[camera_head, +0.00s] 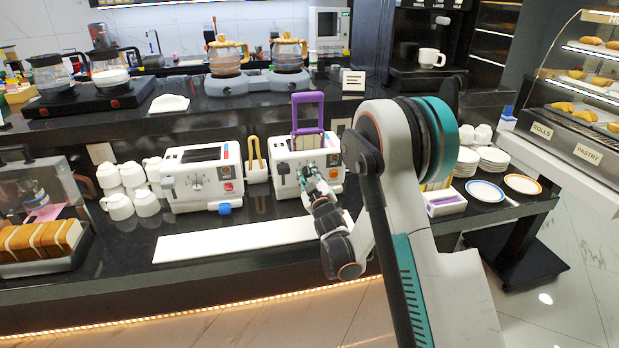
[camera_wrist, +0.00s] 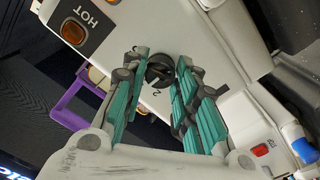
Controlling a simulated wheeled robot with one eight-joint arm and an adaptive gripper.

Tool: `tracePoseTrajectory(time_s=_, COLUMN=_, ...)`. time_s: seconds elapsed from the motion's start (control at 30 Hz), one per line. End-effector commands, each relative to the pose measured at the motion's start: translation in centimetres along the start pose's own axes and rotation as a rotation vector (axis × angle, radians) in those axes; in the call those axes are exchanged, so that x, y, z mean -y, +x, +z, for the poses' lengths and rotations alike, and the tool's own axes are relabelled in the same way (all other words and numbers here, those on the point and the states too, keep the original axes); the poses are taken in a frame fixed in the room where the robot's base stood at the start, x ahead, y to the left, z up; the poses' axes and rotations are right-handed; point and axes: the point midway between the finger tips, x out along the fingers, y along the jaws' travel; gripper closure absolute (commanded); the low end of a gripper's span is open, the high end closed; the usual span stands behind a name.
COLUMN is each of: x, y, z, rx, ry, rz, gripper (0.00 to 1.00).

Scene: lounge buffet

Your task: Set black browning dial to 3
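The black browning dial (camera_wrist: 160,70) is on the white front of the right-hand toaster (camera_head: 283,184). A "2" is printed beside the dial in the wrist view; the other marks and the exact pointer position are hidden or too small to read. My gripper (camera_wrist: 162,58) has its two teal-padded fingers on either side of the dial, tips apart. I cannot tell whether they touch it. In the head view my gripper (camera_head: 309,176) is at this toaster's front and hides the dial. The toaster face (camera_wrist: 125,40) also shows in the wrist view.
A purple-handled rack (camera_head: 307,112) stands in this toaster's top. A second white toaster (camera_head: 203,178) is to the left, with a yellow-handled tool (camera_head: 255,152) between. Cups (camera_head: 118,206) stand further left. A white board (camera_head: 200,244) lies in front on the counter.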

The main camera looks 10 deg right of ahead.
Motion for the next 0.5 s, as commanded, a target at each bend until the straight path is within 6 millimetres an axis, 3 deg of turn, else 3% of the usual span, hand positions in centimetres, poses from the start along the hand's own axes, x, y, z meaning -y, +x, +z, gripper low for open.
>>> tracePoseTrajectory(time_s=0.5, x=-0.07, y=-0.03, z=-0.1, rx=0.0, ry=0.001, rz=0.0, gripper=0.52)
